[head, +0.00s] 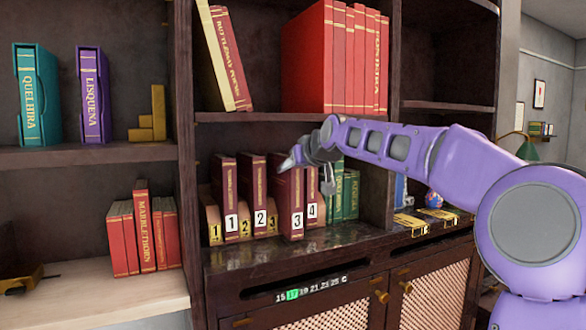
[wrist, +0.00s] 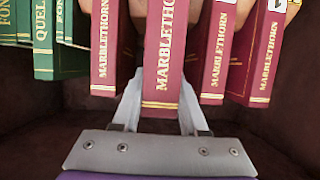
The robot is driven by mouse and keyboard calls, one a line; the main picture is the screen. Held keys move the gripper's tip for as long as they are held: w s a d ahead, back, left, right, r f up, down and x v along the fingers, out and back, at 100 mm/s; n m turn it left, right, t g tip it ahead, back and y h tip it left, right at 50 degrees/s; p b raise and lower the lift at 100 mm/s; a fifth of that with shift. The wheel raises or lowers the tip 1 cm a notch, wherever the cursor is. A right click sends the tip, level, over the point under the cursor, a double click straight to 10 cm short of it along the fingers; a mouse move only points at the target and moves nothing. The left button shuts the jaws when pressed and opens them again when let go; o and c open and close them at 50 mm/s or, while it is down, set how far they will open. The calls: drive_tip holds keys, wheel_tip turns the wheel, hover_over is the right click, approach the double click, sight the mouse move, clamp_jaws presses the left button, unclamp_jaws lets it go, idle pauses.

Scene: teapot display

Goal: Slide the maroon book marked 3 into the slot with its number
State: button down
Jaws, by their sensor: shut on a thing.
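The maroon book marked 3 (head: 290,195) is upright between the books marked 2 (head: 260,190) and 4 (head: 312,200), and sticks out in front of them. A wooden divider numbered 3 (head: 272,221) shows just left of it. My gripper (head: 291,163) is at the book's upper part, fingers shut on it. In the wrist view, my gripper (wrist: 160,112) has one finger on each side of the held maroon book (wrist: 165,60), with a maroon neighbour on either side. How deep the book sits in its slot is hidden.
The book marked 1 (head: 229,195) stands further left in the numbered rack. Green books (head: 345,193) stand to the right, behind my arm. A shelf board (head: 260,117) with red books (head: 340,60) is above. The dark ledge in front (head: 240,257) is clear.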

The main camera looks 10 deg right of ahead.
drive_tip(key=shift+w+a+r, duration=0.1)
drive_tip(key=shift+w+a, duration=0.2)
drive_tip(key=shift+w, duration=0.6)
drive_tip(key=shift+w+a, duration=0.3)
drive_tip(key=shift+w, duration=0.55)
drive_tip(key=shift+w+a+r, duration=0.1)
drive_tip(key=shift+w+a, duration=0.2)
drive_tip(key=shift+w, duration=0.6)
drive_tip(key=shift+c, duration=1.8)
unclamp_jaws()
drive_tip(key=shift+f, duration=0.15)
drive_tip(key=b+v, duration=0.6)
drive_tip(key=v, duration=1.1)
drive_tip(key=shift+s, duration=0.2)
drive_tip(key=shift+r, duration=0.2)
